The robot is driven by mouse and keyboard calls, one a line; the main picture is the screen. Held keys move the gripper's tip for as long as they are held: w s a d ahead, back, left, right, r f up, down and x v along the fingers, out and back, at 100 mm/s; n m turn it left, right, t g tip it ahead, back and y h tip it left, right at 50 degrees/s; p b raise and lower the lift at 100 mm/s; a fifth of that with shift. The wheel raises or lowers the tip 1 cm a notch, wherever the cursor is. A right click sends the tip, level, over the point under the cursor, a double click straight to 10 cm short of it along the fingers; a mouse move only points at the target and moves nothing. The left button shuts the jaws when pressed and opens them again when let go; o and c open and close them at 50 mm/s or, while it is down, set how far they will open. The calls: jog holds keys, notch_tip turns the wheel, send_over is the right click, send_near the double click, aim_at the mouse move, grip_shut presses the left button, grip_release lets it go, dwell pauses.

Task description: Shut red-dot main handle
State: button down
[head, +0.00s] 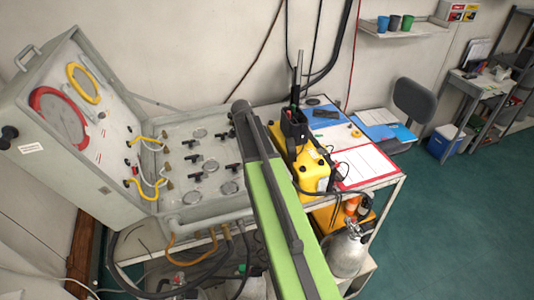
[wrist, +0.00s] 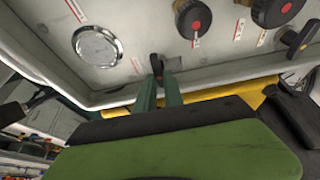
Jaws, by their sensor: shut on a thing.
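In the wrist view, the two dark green fingers of my gripper (wrist: 160,87) reach up to the panel's near edge. Black knobs with red dots, one at the top (wrist: 191,16) and one farther right (wrist: 275,10), stand apart from the fingers. In the head view, the grey panel (head: 174,134) carries several black handles, one near its middle (head: 195,133). My arm hides the gripper there.
A round gauge (wrist: 97,46) sits left of my fingers in the wrist view. In the head view, a yellow case (head: 313,170) and a red-bordered sheet (head: 366,166) lie right of my arm. Hoses hang below the panel.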

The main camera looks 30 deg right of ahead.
dwell(0.4)
jog(key=c, duration=1.7)
grip_release()
jog(key=shift+c, duration=0.2)
jog(key=shift+r, duration=0.1)
jog(key=p+v, duration=1.6)
jog(key=v, duration=0.1)
